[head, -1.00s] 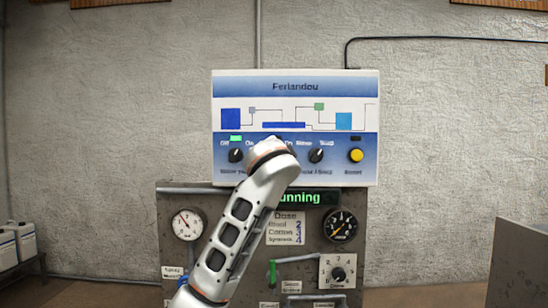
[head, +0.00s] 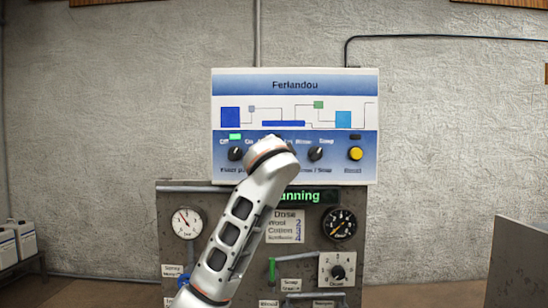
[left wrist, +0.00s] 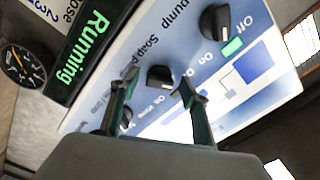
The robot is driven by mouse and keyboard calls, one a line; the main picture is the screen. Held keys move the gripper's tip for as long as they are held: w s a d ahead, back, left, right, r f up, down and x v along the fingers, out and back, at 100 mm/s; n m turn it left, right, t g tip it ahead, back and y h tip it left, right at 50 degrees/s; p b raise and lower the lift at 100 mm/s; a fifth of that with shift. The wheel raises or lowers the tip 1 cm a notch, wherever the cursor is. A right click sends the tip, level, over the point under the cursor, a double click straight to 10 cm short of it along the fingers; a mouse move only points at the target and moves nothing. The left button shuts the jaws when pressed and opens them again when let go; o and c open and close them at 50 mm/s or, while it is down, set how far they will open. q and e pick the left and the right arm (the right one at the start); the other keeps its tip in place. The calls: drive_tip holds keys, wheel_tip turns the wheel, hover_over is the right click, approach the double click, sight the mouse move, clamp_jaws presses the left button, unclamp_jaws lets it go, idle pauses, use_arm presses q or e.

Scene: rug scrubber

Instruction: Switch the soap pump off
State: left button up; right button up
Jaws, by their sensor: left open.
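The soap pump knob (left wrist: 160,77) is a black rotary knob on the blue and white panel (head: 295,87), with the printed label "Soap pump" beside it in the left wrist view. My left gripper (left wrist: 157,86) is open, with its two fingertips on either side of this knob. I cannot tell whether they touch it, and its pointer direction is hard to read. In the head view my left arm hides the soap pump knob and the gripper. My right gripper is in neither view.
Another off/on knob (head: 235,154) sits left of my arm under a lit green lamp (head: 235,136). A rinse/soap knob (head: 315,153) and a yellow button (head: 355,153) are to the right. Below are a green "Running" display (head: 311,196), gauges (head: 187,223) and a small dial (head: 337,272).

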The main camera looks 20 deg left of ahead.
use_arm(q)
drive_tip(key=v, duration=1.2)
